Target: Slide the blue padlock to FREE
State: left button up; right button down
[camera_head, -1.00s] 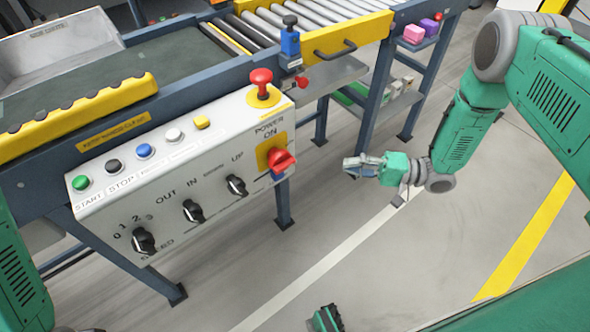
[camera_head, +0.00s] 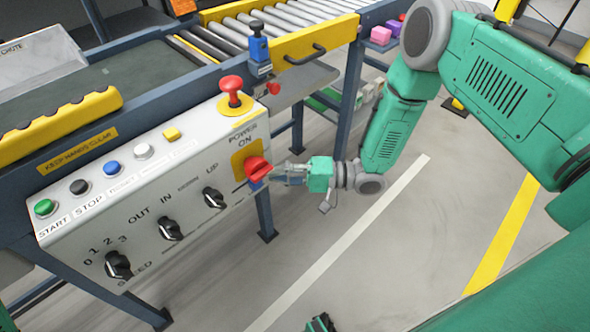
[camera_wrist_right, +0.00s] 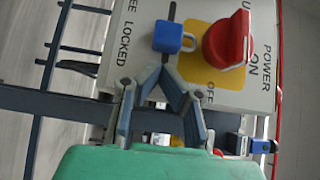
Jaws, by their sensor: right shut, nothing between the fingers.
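The blue padlock (camera_wrist_right: 172,37) sits on a dark slot in the panel, level with the LOCKED label and beside the red POWER switch (camera_wrist_right: 228,42). A silver shackle shows at its switch side. In the head view, only a small blue part of the padlock (camera_head: 258,182) shows under the red switch (camera_head: 257,168). The slot runs up from the padlock in the wrist view, towards a cut-off label ending in "EE". My right gripper (camera_head: 278,178) is shut and empty at the panel. Its fingertips (camera_wrist_right: 168,70) are just below the padlock; contact is unclear. My left gripper is out of view.
The white control box (camera_head: 150,200) carries several buttons, black knobs (camera_head: 168,229) and a red mushroom button (camera_head: 231,86). A blue device with a black knob (camera_head: 259,48) stands on the conveyor rail. The floor right of the box is open.

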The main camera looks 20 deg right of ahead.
aim_at(238, 190)
jog(key=shift+s+a, duration=0.25)
jog(key=shift+a, duration=0.45)
jog(key=a, duration=0.1)
jog(key=s+a, duration=0.1)
jog(key=a, duration=0.2)
jog(key=shift+s+a, duration=0.25)
jog(key=shift+s, duration=0.05)
